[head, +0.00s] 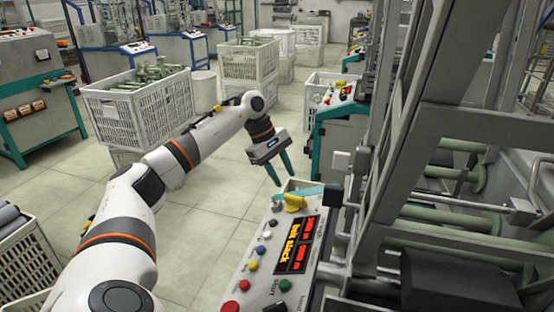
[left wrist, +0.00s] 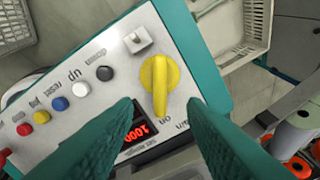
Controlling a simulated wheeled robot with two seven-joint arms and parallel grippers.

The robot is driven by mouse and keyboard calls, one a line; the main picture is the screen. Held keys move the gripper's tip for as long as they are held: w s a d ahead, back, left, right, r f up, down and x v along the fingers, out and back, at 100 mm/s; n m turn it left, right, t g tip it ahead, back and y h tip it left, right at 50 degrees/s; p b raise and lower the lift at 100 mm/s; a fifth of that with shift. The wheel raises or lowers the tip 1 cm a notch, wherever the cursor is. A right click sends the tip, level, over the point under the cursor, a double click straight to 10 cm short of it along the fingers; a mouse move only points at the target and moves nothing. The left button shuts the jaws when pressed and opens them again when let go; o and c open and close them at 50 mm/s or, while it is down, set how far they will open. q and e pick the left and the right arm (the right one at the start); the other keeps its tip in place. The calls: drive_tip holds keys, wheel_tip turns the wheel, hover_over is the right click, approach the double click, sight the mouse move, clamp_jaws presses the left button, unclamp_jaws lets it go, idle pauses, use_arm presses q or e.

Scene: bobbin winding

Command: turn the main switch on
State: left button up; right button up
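The main switch is a yellow rotary knob (head: 295,202) at the far end of the grey-white control panel (head: 247,272). In the left wrist view the knob (left wrist: 160,86) points along the picture's vertical, with an "on/off" type label close by, partly hidden by a finger. My left gripper (head: 281,180) is above the far end of the panel, pointing down, with its two green fingers apart and nothing between them. In the left wrist view the fingertips (left wrist: 163,102) lie either side of the knob in the picture; they appear short of touching it. My right gripper is not in view.
Coloured push buttons (left wrist: 81,89) run along the panel, beside a red-lit display (head: 296,244). A small grey toggle (left wrist: 137,38) sits near the knob. The machine frame (head: 400,150) rises close on the right. Crates (head: 140,108) stand left on open floor.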

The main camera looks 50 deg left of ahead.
use_arm(q)
drive_tip(key=v, duration=0.3)
drive_tip(key=shift+a+r, duration=0.1)
drive_tip(key=shift+r, duration=0.15)
drive_tip(key=shift+s+f, duration=0.1)
idle(0.3)
